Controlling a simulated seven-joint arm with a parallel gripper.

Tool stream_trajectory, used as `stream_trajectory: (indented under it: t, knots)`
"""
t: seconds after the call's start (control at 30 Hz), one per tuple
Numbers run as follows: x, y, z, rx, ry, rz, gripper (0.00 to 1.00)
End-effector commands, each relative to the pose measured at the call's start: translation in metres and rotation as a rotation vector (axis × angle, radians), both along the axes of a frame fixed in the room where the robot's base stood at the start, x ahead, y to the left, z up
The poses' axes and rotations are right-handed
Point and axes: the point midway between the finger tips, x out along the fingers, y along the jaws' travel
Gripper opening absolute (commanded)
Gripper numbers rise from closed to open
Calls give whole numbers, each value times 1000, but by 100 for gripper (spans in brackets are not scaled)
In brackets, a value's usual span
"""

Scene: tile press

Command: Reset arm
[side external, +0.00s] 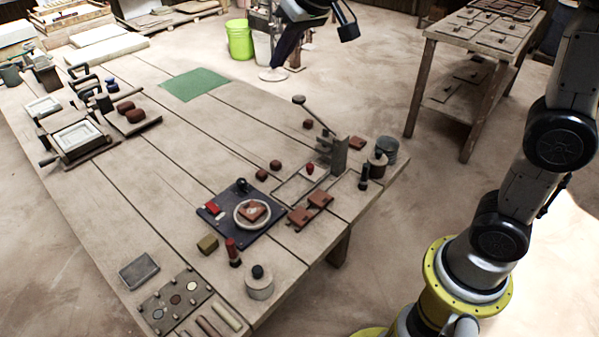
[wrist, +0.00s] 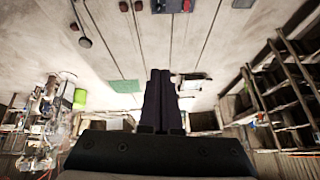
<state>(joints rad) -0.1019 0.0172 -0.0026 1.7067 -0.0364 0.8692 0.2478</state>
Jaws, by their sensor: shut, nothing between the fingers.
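My gripper (wrist: 161,72) shows in the wrist view as two dark fingers pressed together, with nothing between them. They are raised, and no object touches them. In the side external view its dark fingers (side external: 280,62) appear at the top middle, beyond the far edge of the table in the picture. My arm rises at the right and leaves the top of the frame, so its middle part is hidden. The wooden table (side external: 185,130) carries a press with a long lever (side external: 318,116), a dark plate with a round pale dish (side external: 240,222), and several reddish clay pieces (side external: 320,199).
A green mat (side external: 194,84) lies on the table. A tile frame (side external: 75,136) stands at the left. Small jars and stamps crowd the front right corner. A green bucket (side external: 239,40) and a side table (side external: 478,38) stand beyond. The table's middle is mostly clear.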

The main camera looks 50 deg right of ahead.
Motion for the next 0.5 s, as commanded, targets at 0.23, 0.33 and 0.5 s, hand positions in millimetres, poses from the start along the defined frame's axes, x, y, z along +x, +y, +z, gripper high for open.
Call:
stream_trajectory:
  t: [0.23, 0.33, 0.5]
  knots:
    - [-111, -27, 17, -15, -58, -7, 0]
    - [-154, -33, 8, -25, -70, -3, 0]
    - [-221, -39, -26, -47, -63, 15, 0]
